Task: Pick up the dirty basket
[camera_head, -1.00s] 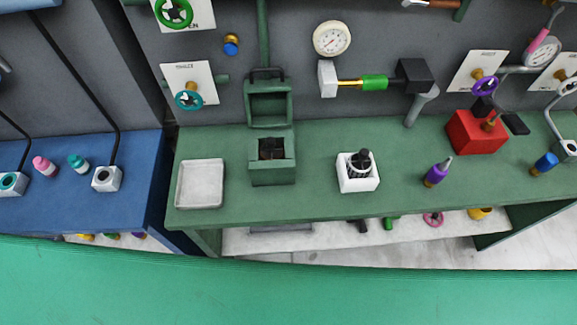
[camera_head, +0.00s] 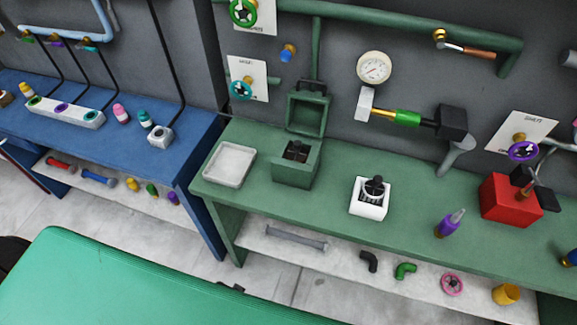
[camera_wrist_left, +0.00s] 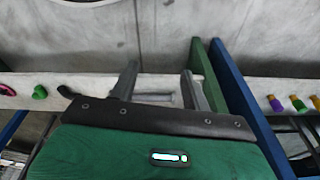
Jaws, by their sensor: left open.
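No object is clearly marked as the dirty basket. An open-lidded green box (camera_head: 297,165) on the green bench has a dark, brownish insert (camera_head: 297,151) in it, which may be a basket. A white square holder (camera_head: 369,203) to its right holds a dark item (camera_head: 375,187); I cannot tell what it is. My left gripper (camera_wrist_left: 160,70) shows in the left wrist view with its two grey fingers apart and nothing held between them. It is low, facing the lower shelf, and does not show in the head view. My right gripper is not in view.
A shallow grey tray (camera_head: 230,166) lies left of the green box. A grey bar (camera_head: 296,238) and pipe fittings lie on the lower shelf. A blue bench (camera_head: 190,138) stands left, across a narrow gap.

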